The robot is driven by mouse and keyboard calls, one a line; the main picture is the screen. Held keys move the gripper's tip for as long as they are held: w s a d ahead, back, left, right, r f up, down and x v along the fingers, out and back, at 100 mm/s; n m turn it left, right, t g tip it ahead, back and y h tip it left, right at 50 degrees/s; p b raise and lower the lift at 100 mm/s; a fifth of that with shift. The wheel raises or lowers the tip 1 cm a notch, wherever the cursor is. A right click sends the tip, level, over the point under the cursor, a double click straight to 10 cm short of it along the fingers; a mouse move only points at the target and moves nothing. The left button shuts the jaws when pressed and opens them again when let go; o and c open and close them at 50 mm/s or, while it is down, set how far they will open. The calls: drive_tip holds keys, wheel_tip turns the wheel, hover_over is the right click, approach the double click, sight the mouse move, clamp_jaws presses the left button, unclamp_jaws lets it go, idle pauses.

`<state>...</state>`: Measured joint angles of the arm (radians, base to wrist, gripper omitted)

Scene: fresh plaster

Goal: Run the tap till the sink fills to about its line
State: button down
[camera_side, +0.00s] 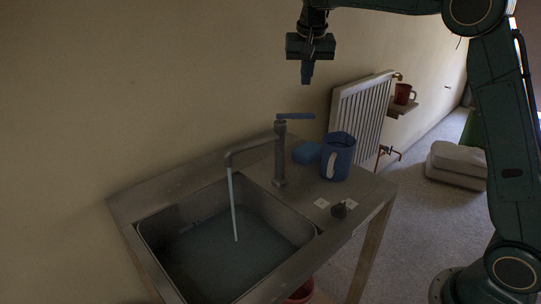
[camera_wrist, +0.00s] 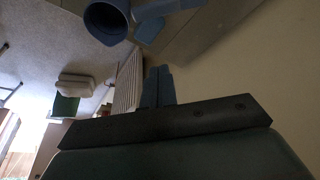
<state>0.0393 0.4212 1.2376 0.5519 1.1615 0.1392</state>
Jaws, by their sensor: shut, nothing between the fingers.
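The grey tap (camera_side: 280,155) stands at the back of the counter, with a blue lever (camera_side: 296,116) on top pointing right. A thin stream of water (camera_side: 234,205) runs from its spout into the sink (camera_side: 309,228). Bluish water (camera_side: 215,262) covers the sink's bottom, its surface below the rim; I cannot make out a fill line. My gripper (camera_side: 307,78) is shut and empty, above the lever and apart from it in the side view. Its blue fingers (camera_wrist: 158,85) are together in the wrist view.
A blue jug (camera_side: 340,158) and a blue sponge (camera_side: 306,153) stand right of the tap. The jug also shows in the wrist view (camera_wrist: 107,20). A small dark plug (camera_side: 339,210) lies near the counter's right edge. A white radiator (camera_side: 360,110) is on the wall behind.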

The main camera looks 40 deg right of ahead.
sight(307, 114)
wheel_tip(307, 114, down, 8)
drive_tip(key=s+a, duration=0.1)
drive_tip(key=shift+r, duration=0.25)
idle(0.4)
drive_tip(key=shift+s+a+m, duration=0.25)
drive_tip(key=shift+s+m, duration=0.1)
drive_tip(key=shift+m, duration=0.35)
idle(0.4)
drive_tip(key=m, duration=0.1)
drive_tip(key=s+a+m+g+h, duration=0.1)
drive_tip(key=m, duration=0.1)
drive_tip(key=shift+s+a, duration=0.1)
drive_tip(key=shift+s, duration=0.05)
drive_tip(key=a+m, duration=0.1)
drive_tip(key=s+a+m+g, duration=0.1)
drive_tip(key=m, duration=0.2)
drive_tip(key=shift+s+a, duration=0.3)
drive_tip(key=shift+a, duration=0.1)
drive_tip(key=shift+a+r, duration=0.1)
drive_tip(key=shift+r, duration=0.1)
idle(0.5)
